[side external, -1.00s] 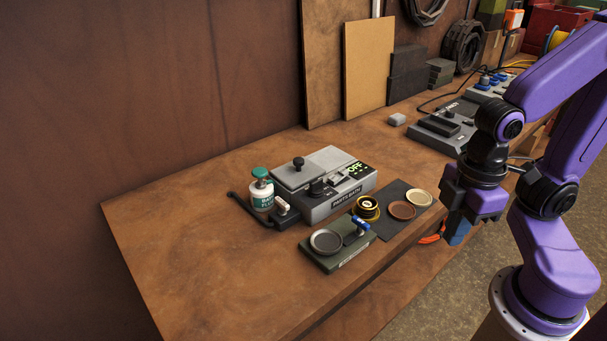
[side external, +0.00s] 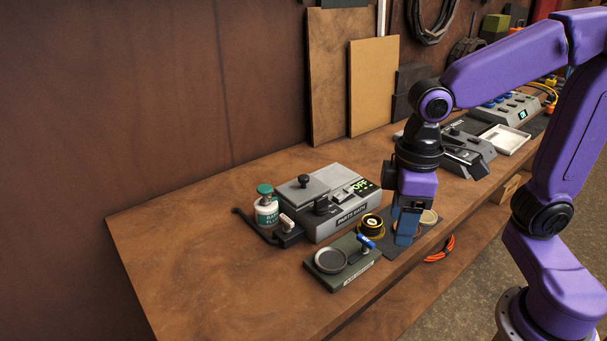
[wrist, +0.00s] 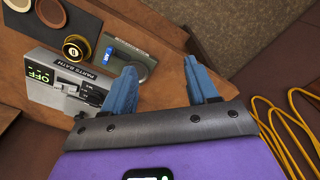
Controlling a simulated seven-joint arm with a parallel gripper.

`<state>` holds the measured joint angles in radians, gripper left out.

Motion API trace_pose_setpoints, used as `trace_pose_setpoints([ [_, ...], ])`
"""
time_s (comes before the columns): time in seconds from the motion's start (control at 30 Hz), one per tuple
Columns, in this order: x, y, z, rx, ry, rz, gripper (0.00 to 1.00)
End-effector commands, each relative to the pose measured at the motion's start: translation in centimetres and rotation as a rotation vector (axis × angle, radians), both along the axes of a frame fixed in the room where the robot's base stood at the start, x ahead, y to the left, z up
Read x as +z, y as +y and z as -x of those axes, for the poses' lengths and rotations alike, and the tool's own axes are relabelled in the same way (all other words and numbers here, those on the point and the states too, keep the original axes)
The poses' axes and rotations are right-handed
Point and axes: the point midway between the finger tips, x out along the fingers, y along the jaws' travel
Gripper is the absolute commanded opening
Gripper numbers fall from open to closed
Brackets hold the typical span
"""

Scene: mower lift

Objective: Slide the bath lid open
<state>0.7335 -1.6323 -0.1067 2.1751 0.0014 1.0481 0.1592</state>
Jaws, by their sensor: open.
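The parts bath (side external: 337,212) is a grey box on the bench, with a display reading OFF. The bath also shows in the wrist view (wrist: 70,75), partly cut off by my gripper's body. My gripper (side external: 405,237) hangs over the dark mat to the right of the bath, apart from it. In the wrist view its two blue fingers (wrist: 164,88) are spread with nothing between them.
A white bottle with a green cap (side external: 266,208) and a black-handled tool (side external: 270,231) are left of the bath. A green tray (side external: 340,275) with a round dish stands in front. The bench's left side is clear.

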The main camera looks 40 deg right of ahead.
Motion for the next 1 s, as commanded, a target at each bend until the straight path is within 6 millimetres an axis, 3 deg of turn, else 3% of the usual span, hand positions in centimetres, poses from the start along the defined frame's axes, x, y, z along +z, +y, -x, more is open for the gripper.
trace_pose_setpoints([
  [0.03,0.6,0.8,-2.0,-0.067,0.001,0.000,0.58],
  [0.2,2.3,2.4,-8.2,-0.287,0.006,0.003,0.58],
  [0.47,4.1,2.7,-17.7,-0.624,0.013,0.004,0.58],
  [0.73,5.2,0.2,-26.6,-0.974,0.019,0.006,0.58],
  [1.0,5.3,-4.7,-33.2,-1.314,0.024,0.006,0.58],
])
